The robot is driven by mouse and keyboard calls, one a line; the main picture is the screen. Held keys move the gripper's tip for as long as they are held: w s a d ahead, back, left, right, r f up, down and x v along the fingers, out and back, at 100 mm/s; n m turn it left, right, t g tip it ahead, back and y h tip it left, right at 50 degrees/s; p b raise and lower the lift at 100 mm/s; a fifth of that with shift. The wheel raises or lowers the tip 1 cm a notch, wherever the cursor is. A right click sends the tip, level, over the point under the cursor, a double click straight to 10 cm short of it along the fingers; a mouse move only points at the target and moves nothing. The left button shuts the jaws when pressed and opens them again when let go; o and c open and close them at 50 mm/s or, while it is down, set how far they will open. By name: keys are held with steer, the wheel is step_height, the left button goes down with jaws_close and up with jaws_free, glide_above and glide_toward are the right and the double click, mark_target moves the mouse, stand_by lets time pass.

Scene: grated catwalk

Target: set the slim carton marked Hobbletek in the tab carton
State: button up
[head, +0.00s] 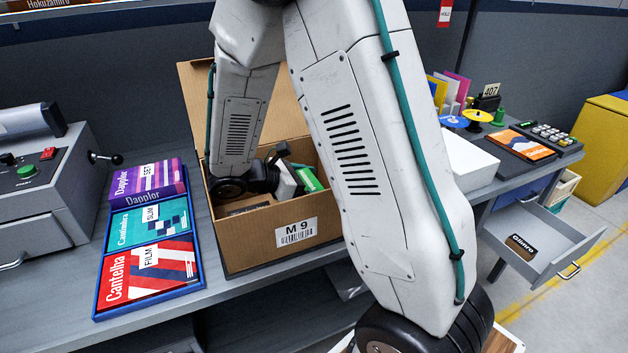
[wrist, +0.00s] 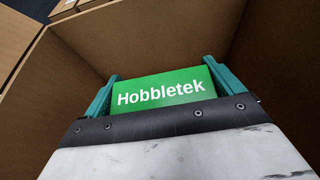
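The slim green carton marked Hobbletek (wrist: 165,92) is between the two teal fingers of my gripper (wrist: 162,72) in the wrist view. The fingers touch its sides, and its lettered face shows. In the head view a green part of it (head: 309,180) shows inside the open brown carton labelled M 9 (head: 245,246). My gripper (head: 290,176) is down inside that carton, below its rim. Brown carton walls (wrist: 185,28) surround the green carton in the wrist view. The contact between its underside and the carton floor is hidden.
A grey machine (head: 45,195) stands at far left. My arm hides the middle.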

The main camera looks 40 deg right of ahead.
steer(key=shift+r, duration=0.3)
steer(key=v, duration=1.2)
steer(key=shift+r, duration=0.2)
